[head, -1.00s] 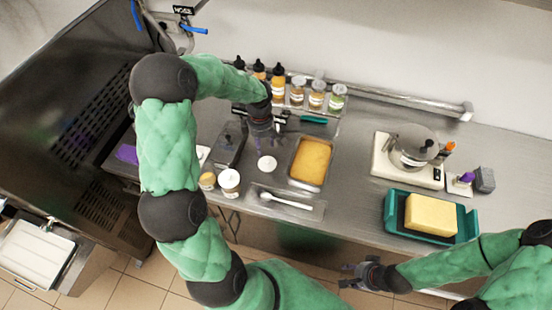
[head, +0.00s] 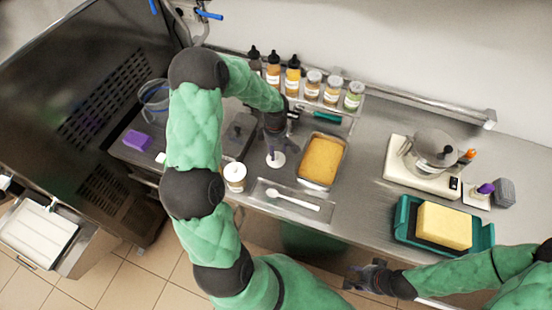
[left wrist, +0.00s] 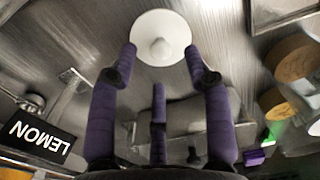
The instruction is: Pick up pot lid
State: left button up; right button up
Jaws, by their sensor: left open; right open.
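A small white round lid (head: 277,160) with a knob lies on the steel counter, between a white tub and a yellow-filled pan. The left wrist view shows the lid (left wrist: 152,26) and its knob between and beyond my fingertips. My left gripper (head: 273,148) is open above the lid, its purple fingers (left wrist: 161,58) spread and empty. The head view partly hides the fingers, and I cannot tell if they touch the lid. My right gripper (head: 368,276) is open and empty, low in front of the counter edge.
The yellow-filled pan (head: 323,160) is right of the lid. A spoon on a tray (head: 292,199) lies in front, and the white tub (head: 235,176) is front left. Bottles and jars (head: 293,76) line the back. A metal pot (head: 430,147) sits on a scale at right.

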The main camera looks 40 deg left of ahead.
aim_at(276, 156)
pick_arm(q)
notch_tip(276, 156, down, 4)
jog(key=shift+d+r, duration=0.1)
jog(key=shift+r, duration=0.15)
jog(key=shift+s, duration=0.1)
jog(key=c, duration=0.9)
jog(key=shift+c, duration=0.3)
jog(key=shift+r, duration=0.15)
